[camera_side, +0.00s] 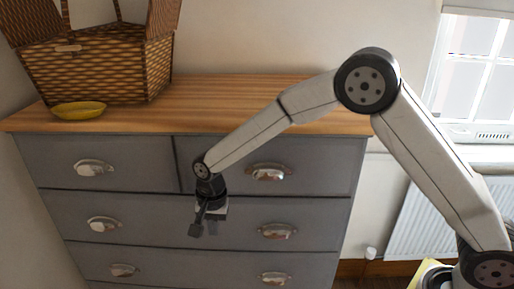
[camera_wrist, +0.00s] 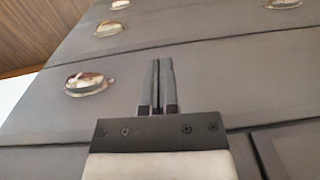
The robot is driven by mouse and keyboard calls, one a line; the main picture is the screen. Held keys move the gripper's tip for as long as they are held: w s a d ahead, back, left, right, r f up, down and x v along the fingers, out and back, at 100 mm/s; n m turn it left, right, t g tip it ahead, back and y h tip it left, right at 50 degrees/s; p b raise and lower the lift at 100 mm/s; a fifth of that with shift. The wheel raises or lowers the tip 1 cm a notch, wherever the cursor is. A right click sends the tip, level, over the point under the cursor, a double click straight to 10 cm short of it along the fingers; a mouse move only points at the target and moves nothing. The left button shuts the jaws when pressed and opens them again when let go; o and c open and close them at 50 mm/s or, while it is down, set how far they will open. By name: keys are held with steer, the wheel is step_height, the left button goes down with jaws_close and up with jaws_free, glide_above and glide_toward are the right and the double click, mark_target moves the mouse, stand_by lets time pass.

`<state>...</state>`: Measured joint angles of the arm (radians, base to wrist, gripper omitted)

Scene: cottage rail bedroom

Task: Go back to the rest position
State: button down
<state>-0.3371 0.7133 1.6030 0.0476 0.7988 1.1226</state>
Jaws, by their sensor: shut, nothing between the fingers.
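My gripper (camera_side: 202,226) hangs pointing down in front of the grey chest of drawers (camera_side: 150,212), near the middle of its front. In the wrist view my gripper (camera_wrist: 164,62) shows its two fingers together, with nothing between them. The drawer fronts (camera_wrist: 215,75) fill most of the wrist view, and the drawers in sight are closed. I cannot tell how far my fingers are from the drawer fronts.
The wooden top (camera_side: 235,105) holds a wicker basket (camera_side: 95,72) with raised lids and a yellow dish (camera_side: 78,110) at the left. Metal cup handles (camera_side: 270,172) stick out from the drawers. A radiator (camera_side: 425,215) and window (camera_side: 478,65) are at the right.

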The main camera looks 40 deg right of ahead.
steer(key=s+d+r+n+t, duration=0.2)
steer(key=s+d+r+n, duration=0.2)
steer(key=s+d+n, duration=0.5)
steer(key=s+d, duration=0.8)
steer(key=s, duration=0.2)
steer(key=shift+s+d+h, duration=0.15)
steer(key=shift+s+h, duration=0.05)
steer(key=shift+h, duration=0.1)
stand_by(1.4)
